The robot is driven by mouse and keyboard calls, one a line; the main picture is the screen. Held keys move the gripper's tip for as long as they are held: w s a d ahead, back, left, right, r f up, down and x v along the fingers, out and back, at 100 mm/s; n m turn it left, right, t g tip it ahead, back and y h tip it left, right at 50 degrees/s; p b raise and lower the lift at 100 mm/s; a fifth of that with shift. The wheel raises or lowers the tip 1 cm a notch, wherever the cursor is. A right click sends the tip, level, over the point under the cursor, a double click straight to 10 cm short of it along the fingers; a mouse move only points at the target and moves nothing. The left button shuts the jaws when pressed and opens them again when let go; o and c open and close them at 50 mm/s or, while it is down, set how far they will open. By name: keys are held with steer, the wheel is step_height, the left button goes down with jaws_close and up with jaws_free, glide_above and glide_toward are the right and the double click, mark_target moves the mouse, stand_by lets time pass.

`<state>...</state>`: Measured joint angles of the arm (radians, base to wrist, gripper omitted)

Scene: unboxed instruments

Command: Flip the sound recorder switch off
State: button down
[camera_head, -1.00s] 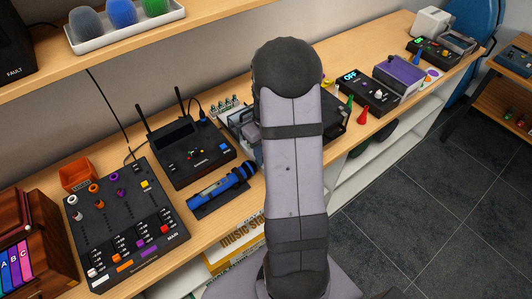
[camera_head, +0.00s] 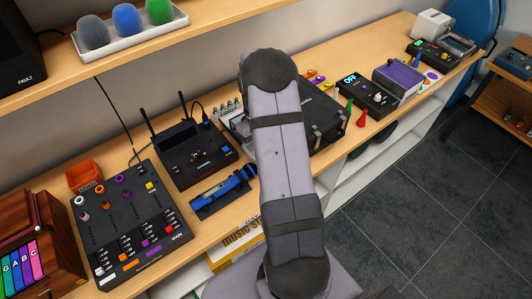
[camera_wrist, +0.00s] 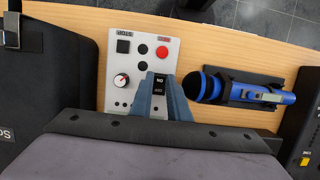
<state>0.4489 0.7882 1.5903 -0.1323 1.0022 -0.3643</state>
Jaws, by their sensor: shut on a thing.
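The tilt of the switch cannot be told.
A blue microphone (camera_wrist: 238,89) in a dark holder lies just right of the panel. A black case (camera_wrist: 52,65) stands close on its left.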

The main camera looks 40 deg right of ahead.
steer(key=c, duration=1.7)
jaws_free()
steer(key=shift+r, duration=0.1)
steer(key=b+v, duration=0.2)
steer(key=v, duration=0.4)
steer(key=shift+w+r+b, duration=0.1)
steer(key=shift+r+b, duration=0.05)
steer(key=shift+b, duration=0.25)
steer(key=shift+r, duration=0.45)
